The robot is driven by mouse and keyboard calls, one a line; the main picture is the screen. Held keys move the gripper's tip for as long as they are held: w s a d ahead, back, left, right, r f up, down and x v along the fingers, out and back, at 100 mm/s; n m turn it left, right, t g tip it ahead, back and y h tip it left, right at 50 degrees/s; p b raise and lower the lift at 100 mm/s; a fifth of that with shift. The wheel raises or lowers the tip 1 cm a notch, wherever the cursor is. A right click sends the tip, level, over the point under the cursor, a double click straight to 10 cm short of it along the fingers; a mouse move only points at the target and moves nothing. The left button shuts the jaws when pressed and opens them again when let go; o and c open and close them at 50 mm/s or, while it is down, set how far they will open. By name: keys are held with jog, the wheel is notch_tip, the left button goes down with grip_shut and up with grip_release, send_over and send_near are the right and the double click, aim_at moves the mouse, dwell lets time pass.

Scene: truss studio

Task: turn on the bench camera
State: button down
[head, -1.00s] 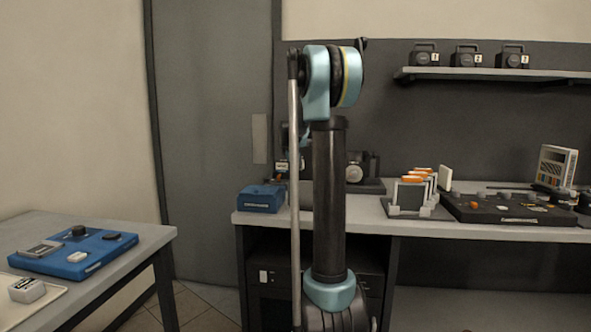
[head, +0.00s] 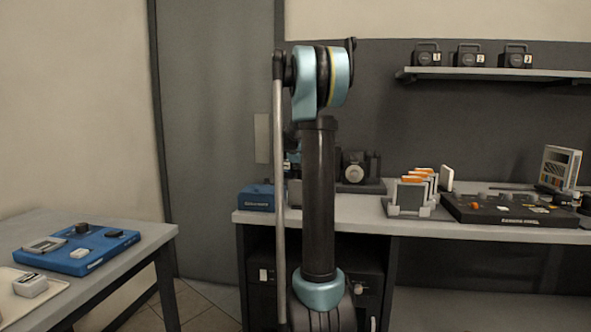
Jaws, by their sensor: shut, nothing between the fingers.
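A dark device with a round pale-rimmed lens or dial (head: 354,172) stands on a dark base (head: 370,187) on the back bench (head: 400,227). It looks like the bench camera, but its left side is hidden by my arm. I cannot make out a switch or whether it is on. My arm (head: 318,200) rises in front of it. A teal and dark bit of my wrist (head: 292,157) shows just left of the upright link, over the bench. My gripper's fingers are hidden behind the arm.
A blue box (head: 257,198) sits at the bench's left end. A rack of orange-topped cards (head: 409,196) and a dark control panel (head: 508,210) stand to the right. A side table (head: 140,245) holds a blue panel (head: 100,262). Several dark cases line the shelf (head: 480,73).

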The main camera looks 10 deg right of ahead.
jog(key=shift+r, duration=0.75)
jog(key=s+f+v, duration=0.1)
jog(key=v, duration=1.2)
jog(key=shift+a, duration=0.3)
jog(key=shift+f, duration=0.1)
